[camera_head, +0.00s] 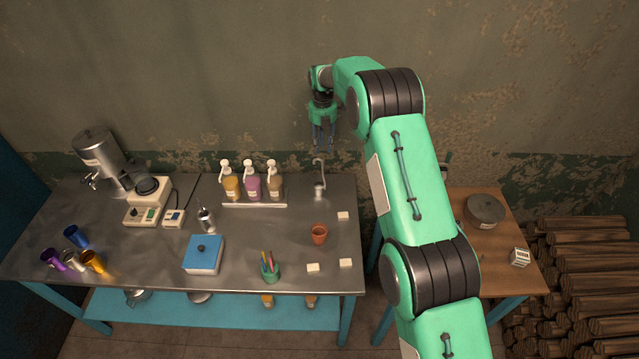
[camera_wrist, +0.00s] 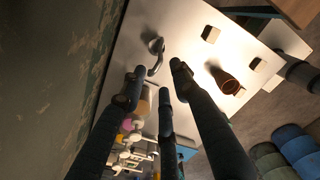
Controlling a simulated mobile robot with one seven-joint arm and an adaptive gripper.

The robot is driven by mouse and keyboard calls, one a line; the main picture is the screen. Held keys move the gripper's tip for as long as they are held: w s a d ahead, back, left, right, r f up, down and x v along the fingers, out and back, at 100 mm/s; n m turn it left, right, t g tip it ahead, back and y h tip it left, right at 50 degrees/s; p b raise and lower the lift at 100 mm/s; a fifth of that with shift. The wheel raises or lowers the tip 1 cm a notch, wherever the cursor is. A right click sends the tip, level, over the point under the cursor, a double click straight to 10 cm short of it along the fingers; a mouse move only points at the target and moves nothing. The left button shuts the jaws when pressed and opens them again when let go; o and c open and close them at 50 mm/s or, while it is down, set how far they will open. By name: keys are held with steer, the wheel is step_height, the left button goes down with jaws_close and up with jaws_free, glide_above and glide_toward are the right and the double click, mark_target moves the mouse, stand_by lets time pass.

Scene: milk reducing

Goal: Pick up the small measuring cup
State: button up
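The small measuring cup (camera_head: 319,191) is a little metal cup with a long hooked handle. It stands near the back right of the metal table (camera_head: 150,275). In the wrist view the cup (camera_wrist: 155,44) shows just beyond the fingertips, with its curved handle pointing down toward them. My gripper (camera_head: 323,146) hangs above the table's back edge, fingers down, above and apart from the cup. In the wrist view my gripper (camera_wrist: 158,72) has its fingers spread, with nothing between them.
Pump bottles (camera_head: 252,186) stand in a row left of the cup. A terracotta pot (camera_head: 319,234) and small white blocks (camera_head: 345,263) lie in front of it. A blue box (camera_head: 203,254) and a pen holder (camera_head: 270,271) are nearer the front. The wall is close behind my gripper.

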steer(key=shift+f, duration=0.15)
steer(key=shift+f+p, duration=0.5)
steer(key=shift+f, duration=3.7)
steer(key=shift+f, duration=0.15)
steer(key=shift+s+f+p, duration=0.15)
steer(key=shift+f+p, duration=0.5)
steer(key=shift+f, duration=1.8)
jaws_close()
